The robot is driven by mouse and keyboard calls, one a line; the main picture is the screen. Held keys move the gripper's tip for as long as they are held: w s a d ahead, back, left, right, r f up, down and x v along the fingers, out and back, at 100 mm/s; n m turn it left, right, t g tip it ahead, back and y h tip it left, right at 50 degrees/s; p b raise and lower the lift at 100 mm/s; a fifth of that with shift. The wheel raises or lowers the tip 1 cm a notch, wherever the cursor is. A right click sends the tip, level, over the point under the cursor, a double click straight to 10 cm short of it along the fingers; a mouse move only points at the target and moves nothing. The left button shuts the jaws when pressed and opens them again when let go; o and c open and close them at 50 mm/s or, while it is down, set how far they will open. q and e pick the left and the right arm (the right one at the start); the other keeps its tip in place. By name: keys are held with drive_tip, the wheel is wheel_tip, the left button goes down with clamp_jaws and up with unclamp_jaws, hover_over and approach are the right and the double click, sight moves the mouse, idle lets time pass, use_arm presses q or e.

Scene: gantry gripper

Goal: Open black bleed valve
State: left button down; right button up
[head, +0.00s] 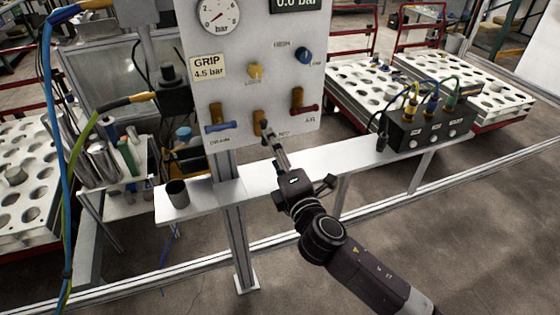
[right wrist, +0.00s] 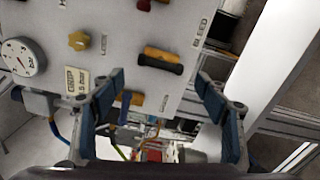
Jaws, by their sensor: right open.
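The bleed valve (head: 259,118) is on the lower middle of the grey panel, with a brass body. Its black handle is mostly hidden behind my right gripper (head: 266,130) in the head view. In the right wrist view the black handle (right wrist: 161,65) lies crosswise, slightly tilted, below its brass body, near the BLEED label. My right gripper (right wrist: 160,80) is open, its two blue-padded fingers spread either side of the handle in the picture. Whether they touch it I cannot tell. My left gripper is not in view.
A blue-handled valve (head: 217,127) is left of the bleed valve, and a red-handled one (head: 302,108) is right. Yellow (head: 255,71) and blue (head: 304,55) knobs sit above. A white shelf (head: 245,187) below carries a dark cup (head: 178,193) and a black connector box (head: 430,128).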

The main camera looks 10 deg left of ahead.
drive_tip(key=shift+v, duration=2.1)
